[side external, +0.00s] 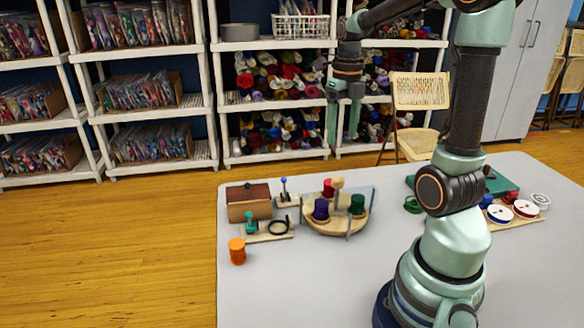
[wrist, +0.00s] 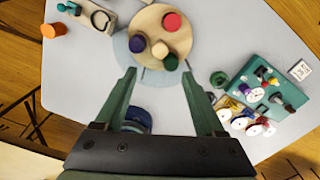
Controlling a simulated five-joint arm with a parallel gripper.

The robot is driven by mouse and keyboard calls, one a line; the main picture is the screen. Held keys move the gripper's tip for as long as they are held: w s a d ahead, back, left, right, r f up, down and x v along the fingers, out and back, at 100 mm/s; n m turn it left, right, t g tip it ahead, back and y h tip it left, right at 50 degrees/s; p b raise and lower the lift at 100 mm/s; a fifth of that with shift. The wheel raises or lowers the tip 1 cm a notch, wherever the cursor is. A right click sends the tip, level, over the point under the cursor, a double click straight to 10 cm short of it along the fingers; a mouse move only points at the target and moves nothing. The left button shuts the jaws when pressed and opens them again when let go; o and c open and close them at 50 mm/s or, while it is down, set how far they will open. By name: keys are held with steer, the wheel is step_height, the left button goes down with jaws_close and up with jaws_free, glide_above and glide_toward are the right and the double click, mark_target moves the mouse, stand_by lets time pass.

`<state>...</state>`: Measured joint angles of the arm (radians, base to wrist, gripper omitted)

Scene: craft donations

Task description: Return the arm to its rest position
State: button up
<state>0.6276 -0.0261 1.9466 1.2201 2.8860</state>
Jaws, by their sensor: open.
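My gripper (side external: 343,122) is raised well above the table (side external: 300,285) in the side external view, with its fingers pointing down. In the wrist view my gripper (wrist: 163,85) shows its two green fingers spread wide apart, with nothing between them. It is open and empty. Below it, a round wooden board (wrist: 183,45) carries a red, a purple and a green spool-like piece and a pale wooden piece. The fingers are apart from everything on the table.
An orange cylinder (side external: 237,251) stands at the table's left, by a wooden box (side external: 249,202). A teal board (wrist: 270,92) and several spools lie at the right. White shelves (side external: 212,90) and a chair (side external: 417,143) stand behind. The table's front middle is clear.

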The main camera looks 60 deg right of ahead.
stand_by(0.3)
steer(key=a+r+m+t, duration=0.1)
steer(key=a+m+t, duration=0.1)
steer(key=a+m, duration=0.8)
steer(key=a+r+m+t, duration=0.1)
steer(key=a+m+t, duration=0.2)
steer(key=a+m, duration=0.7)
steer(key=m, duration=1.1)
steer(key=shift+a+r+m+t, duration=0.15)
steer(key=shift+a+m+t, duration=0.15)
steer(key=shift+m, duration=0.1)
